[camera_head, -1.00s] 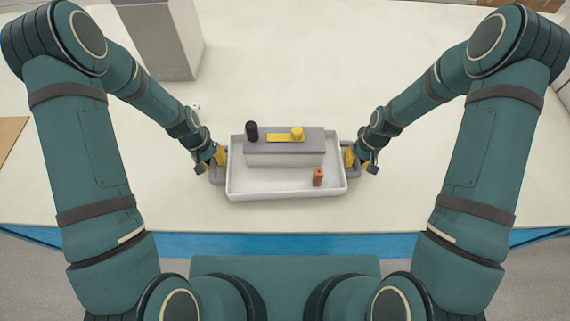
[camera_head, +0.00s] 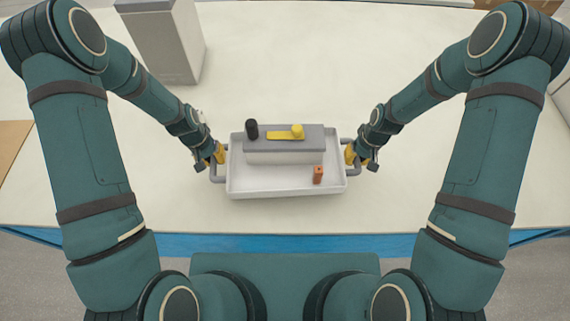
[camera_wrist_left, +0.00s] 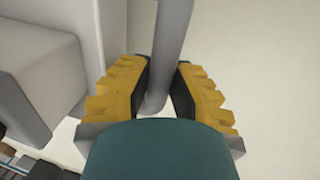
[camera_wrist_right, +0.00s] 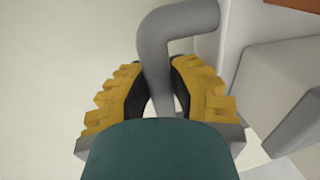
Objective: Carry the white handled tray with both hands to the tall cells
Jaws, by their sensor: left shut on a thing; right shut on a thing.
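The white handled tray (camera_head: 285,190) is in the middle of the head view, over the front part of the table. My left gripper (camera_head: 215,157) is shut on its left grey handle, which runs between the yellow fingers in the left wrist view (camera_wrist_left: 168,60). My right gripper (camera_head: 354,156) is shut on the right handle, which bends between the fingers in the right wrist view (camera_wrist_right: 155,55). A grey block (camera_head: 285,157) sits in the tray, with a black cylinder (camera_head: 251,130), a yellow strip and a yellow cylinder (camera_head: 297,131) on top. An orange piece (camera_head: 318,175) stands beside it.
A tall grey box (camera_head: 168,45) stands at the back left of the pale table (camera_head: 420,180). The table is bare behind the tray and to its right. A brown flat piece (camera_head: 12,140) shows at the left edge.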

